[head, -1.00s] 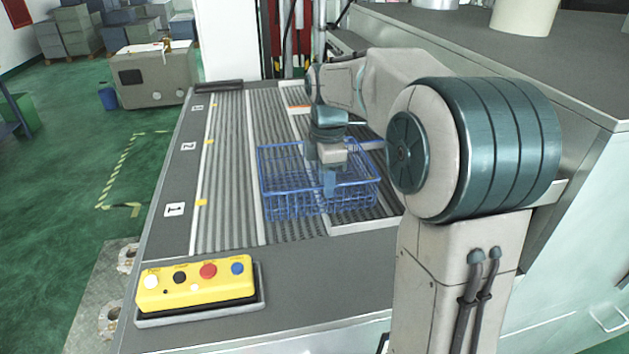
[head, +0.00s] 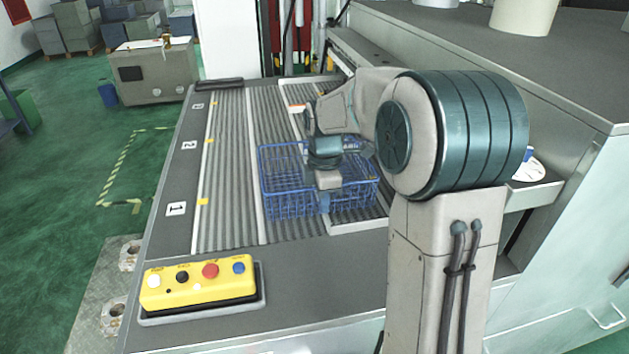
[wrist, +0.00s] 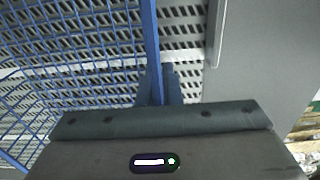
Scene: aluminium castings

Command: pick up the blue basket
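The blue basket (head: 282,182), an open wire mesh box, sits on the ribbed grey surface of the long table. In the wrist view, the basket's blue rim (wrist: 150,35) runs between the two fingers of my gripper (wrist: 159,85). The fingers are close together on either side of the rim and appear shut on it. The basket looks level and still resting on the surface.
A yellow control box (head: 198,287) with coloured buttons stands at the table's near left corner. The ribbed table surface (head: 228,170) left of the basket is clear. A large grey machine (head: 545,70) borders the right side.

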